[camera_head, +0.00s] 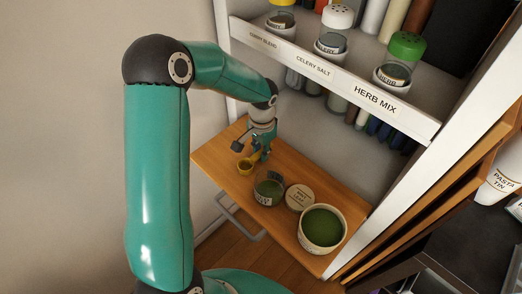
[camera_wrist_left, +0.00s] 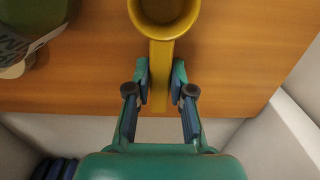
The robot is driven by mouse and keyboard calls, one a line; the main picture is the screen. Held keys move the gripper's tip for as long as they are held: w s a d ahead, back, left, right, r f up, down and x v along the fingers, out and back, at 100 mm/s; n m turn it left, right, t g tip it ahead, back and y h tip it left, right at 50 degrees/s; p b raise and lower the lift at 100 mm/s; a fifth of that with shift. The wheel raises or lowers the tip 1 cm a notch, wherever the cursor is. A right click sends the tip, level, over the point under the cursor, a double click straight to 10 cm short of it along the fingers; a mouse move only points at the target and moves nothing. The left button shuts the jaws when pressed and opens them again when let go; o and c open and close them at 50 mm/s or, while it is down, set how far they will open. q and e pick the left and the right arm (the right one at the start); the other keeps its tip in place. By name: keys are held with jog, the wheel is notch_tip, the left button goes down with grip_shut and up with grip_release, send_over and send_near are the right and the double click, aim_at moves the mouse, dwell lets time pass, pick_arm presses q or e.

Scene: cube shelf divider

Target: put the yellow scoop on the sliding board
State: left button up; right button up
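The yellow scoop (camera_head: 245,166) is at the back left part of the wooden sliding board (camera_head: 283,219), at or just above its surface. In the left wrist view the scoop's round cup (camera_wrist_left: 165,10) is at the top, with its flat handle running down between my fingers. My left gripper (camera_head: 256,156) has its fingers closed on both sides of the handle, as the left wrist view (camera_wrist_left: 161,78) shows. Whether the scoop's underside touches the board I cannot tell. My right gripper is not in view.
On the board stand a glass jar with green contents (camera_head: 268,190), a round labelled lid (camera_head: 300,197) and a tub of green powder (camera_head: 322,228). A shelf with labelled spice shakers (camera_head: 333,29) overhangs the board. The board's left end has bare room.

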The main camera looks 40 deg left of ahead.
pick_arm(q)
jog(key=shift+o, duration=1.4)
notch_tip(320, 180, up, 12)
jog(key=shift+r, duration=0.15)
